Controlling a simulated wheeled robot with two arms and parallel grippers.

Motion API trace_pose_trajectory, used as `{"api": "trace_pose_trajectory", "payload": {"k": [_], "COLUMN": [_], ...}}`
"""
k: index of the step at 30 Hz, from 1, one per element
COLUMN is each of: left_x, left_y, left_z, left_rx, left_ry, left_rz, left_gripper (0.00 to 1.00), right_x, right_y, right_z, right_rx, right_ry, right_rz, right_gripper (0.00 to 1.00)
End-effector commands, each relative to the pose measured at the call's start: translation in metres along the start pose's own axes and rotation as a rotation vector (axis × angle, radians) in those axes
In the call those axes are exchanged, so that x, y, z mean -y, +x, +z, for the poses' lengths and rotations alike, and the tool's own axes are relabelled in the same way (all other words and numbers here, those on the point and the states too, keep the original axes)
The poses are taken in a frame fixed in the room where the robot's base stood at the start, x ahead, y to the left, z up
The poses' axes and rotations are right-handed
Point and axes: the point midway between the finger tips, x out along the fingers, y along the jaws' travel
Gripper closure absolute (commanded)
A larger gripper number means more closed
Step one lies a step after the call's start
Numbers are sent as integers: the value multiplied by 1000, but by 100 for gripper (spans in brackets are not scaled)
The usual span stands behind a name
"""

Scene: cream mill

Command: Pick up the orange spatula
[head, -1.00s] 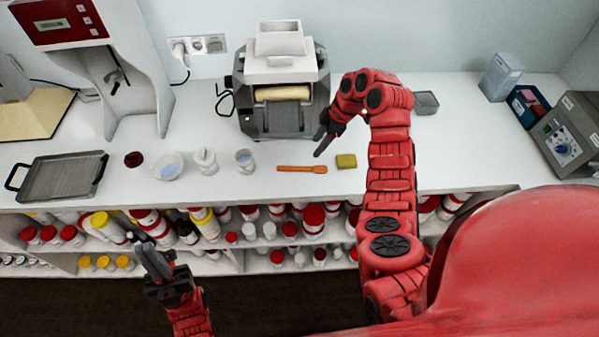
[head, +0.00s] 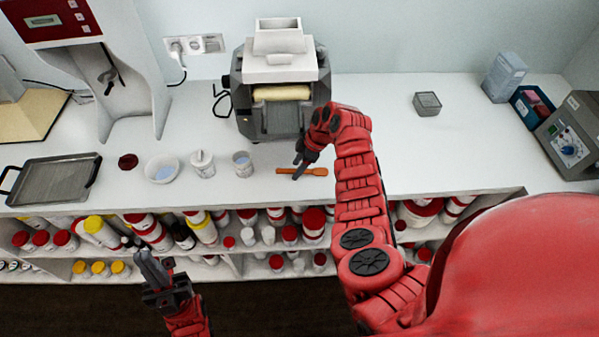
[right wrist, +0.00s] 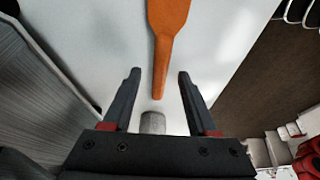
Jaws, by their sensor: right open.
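The orange spatula (head: 315,171) lies flat on the white counter (head: 390,140) in front of the roller machine. In the right wrist view the spatula (right wrist: 168,25) points its narrow handle towards my gripper, and the handle's end lies between the lines of the two fingers. My right gripper (head: 298,176) is over the spatula in the head view; in the right wrist view the gripper (right wrist: 160,75) is open with nothing clamped. My left gripper (head: 147,262) is low in front of the shelves, away from the spatula; its jaw opening is unclear.
The roller machine (head: 280,95) stands behind the spatula. A cup (head: 242,163), a lidded jar (head: 203,163) and a bowl (head: 162,169) stand to its left, with a grey tray (head: 52,178) beyond. Bottles fill the shelves below. The counter's right part is mostly free.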

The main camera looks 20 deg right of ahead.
Motion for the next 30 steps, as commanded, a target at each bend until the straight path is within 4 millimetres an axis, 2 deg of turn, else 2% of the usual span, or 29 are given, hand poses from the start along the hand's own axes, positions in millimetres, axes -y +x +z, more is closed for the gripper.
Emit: {"api": "trace_pose_trajectory", "payload": {"k": [6, 16, 30], "left_x": [0, 0, 0], "left_y": [0, 0, -1], "left_z": [0, 0, 0], "left_rx": [0, 0, 0], "left_ry": [0, 0, 0], "left_rz": [0, 0, 0], "left_gripper": [100, 100, 100], "right_x": [0, 0, 0], "right_y": [0, 0, -1], "right_z": [0, 0, 1], "right_rx": [0, 0, 0], "right_ry": [0, 0, 0], "right_rz": [1, 0, 0], "right_gripper": [41, 100, 100]}}
